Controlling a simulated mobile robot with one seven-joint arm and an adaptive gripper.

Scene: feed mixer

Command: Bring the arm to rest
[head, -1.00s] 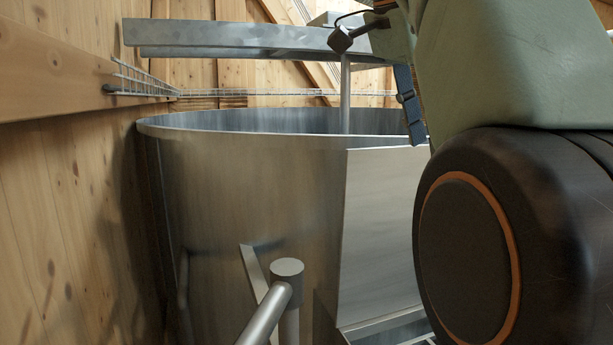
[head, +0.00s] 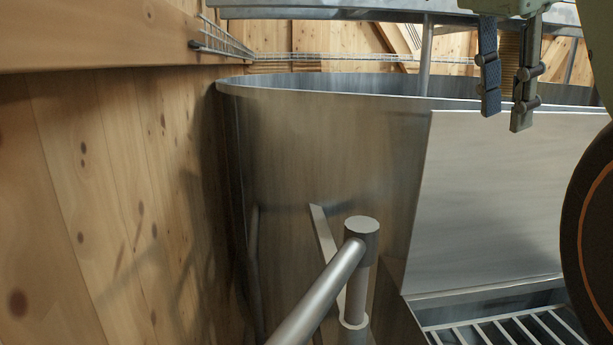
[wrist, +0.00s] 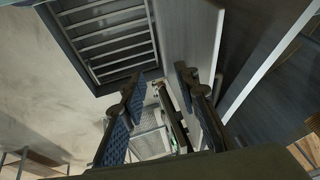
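My gripper (head: 506,104) hangs at the upper right of the head view, with its fingers pointing down. Behind it in that view are the rim and upper side of the steel mixer tub (head: 325,150). In the wrist view the two fingers of my gripper (wrist: 157,82) stand well apart with blue ribbed pads. Nothing is held between them. Much of my arm is cut off by the right edge of the head view.
A wooden wall (head: 90,190) runs along the left, with a wire rack (head: 225,43) high on it. A metal rail post (head: 357,270) stands in front of the tub. A slatted grate (head: 500,330) lies below the flat steel panel (head: 500,190). A beam crosses above.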

